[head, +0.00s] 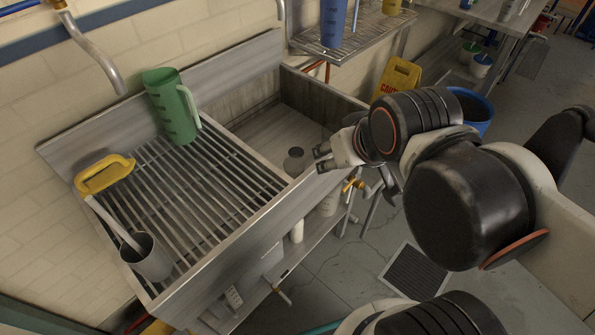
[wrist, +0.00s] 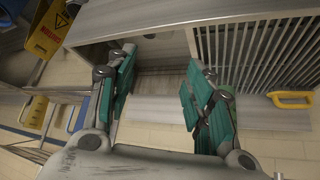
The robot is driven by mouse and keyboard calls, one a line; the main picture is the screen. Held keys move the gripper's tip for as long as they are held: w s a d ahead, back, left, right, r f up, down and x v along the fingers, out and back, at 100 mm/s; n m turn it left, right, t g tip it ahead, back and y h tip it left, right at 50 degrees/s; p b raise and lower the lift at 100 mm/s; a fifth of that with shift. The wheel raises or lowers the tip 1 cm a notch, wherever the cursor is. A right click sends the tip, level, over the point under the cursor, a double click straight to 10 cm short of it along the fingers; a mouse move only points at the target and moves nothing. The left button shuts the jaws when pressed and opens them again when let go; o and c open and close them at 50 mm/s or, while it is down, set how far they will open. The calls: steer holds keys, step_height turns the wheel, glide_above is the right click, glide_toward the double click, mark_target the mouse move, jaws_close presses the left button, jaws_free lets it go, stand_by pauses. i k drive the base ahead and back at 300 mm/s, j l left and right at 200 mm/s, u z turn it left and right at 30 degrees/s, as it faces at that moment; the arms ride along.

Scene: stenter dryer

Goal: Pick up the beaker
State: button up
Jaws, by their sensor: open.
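The green beaker (head: 172,106), a jug with a handle on its right side, stands on the slatted drainboard of the metal sink, near the back wall in the head view. My gripper (head: 321,159) is well to its right, over the sink's front right edge, apart from the beaker. In the wrist view my gripper (wrist: 160,70) has its teal-padded fingers spread, with nothing between them. A sliver of green (wrist: 228,92) shows beside the right finger; it may be the beaker, mostly hidden by that finger.
A yellow-handled brush (head: 104,174) and a grey cup (head: 147,258) with a pale handle in it are on the drainboard's left side. A shelf with a blue container (head: 333,22) is behind.

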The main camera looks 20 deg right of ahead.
mark_target(294, 165)
steer(key=i+l, duration=0.2)
steer(key=l, duration=0.2)
steer(key=i+l, duration=0.15)
steer(key=l, duration=0.25)
steer(key=i+l, duration=0.2)
steer(key=l, duration=0.15)
steer(key=l+z, duration=0.05)
